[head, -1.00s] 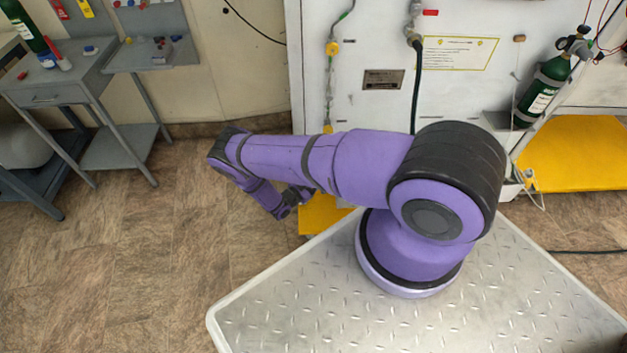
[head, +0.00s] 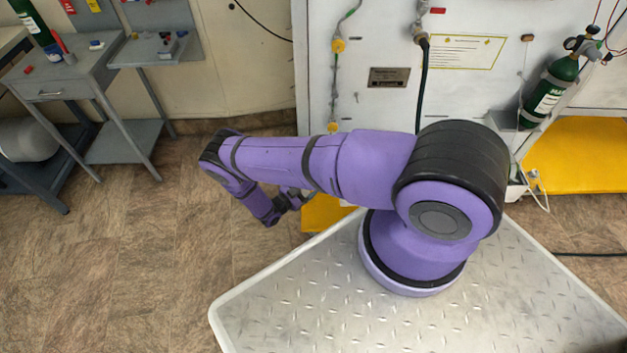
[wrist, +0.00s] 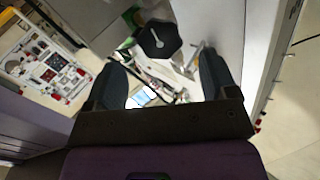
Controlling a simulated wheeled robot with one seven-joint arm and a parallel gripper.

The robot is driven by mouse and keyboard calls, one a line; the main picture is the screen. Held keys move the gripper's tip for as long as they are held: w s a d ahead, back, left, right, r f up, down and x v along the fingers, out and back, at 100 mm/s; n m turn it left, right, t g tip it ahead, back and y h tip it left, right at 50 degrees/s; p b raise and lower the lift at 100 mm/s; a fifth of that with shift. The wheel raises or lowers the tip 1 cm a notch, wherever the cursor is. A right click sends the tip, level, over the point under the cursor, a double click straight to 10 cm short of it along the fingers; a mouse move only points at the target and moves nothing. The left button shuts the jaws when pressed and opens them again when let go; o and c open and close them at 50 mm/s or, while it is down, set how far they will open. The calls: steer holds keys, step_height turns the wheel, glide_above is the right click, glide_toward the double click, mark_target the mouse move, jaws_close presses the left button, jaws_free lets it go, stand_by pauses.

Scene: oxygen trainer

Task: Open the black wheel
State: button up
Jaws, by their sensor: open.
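The black wheel (wrist: 158,39) shows in the wrist view as a dark, many-sided knob with a light handle-like mark on its face. It lies ahead of my gripper (wrist: 162,75), near the line between the two fingers and beyond their tips. The fingers are apart with nothing between them, and I see no contact with the wheel. In the head view my gripper (head: 290,199) is small and partly hidden by my arm, in front of the white panel. I cannot make out the black wheel in the head view.
The white panel (head: 385,110) carries a black hose (head: 422,90) and a line with yellow fittings (head: 338,46). A green cylinder (head: 552,92) stands at the right. A grey workbench (head: 65,75) is at the left. The floor between bench and panel is clear.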

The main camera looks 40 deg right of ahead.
steer(key=shift+s+a, duration=0.15)
steer(key=shift+a, duration=1)
steer(key=shift+s+a, duration=0.15)
steer(key=shift+a, duration=1)
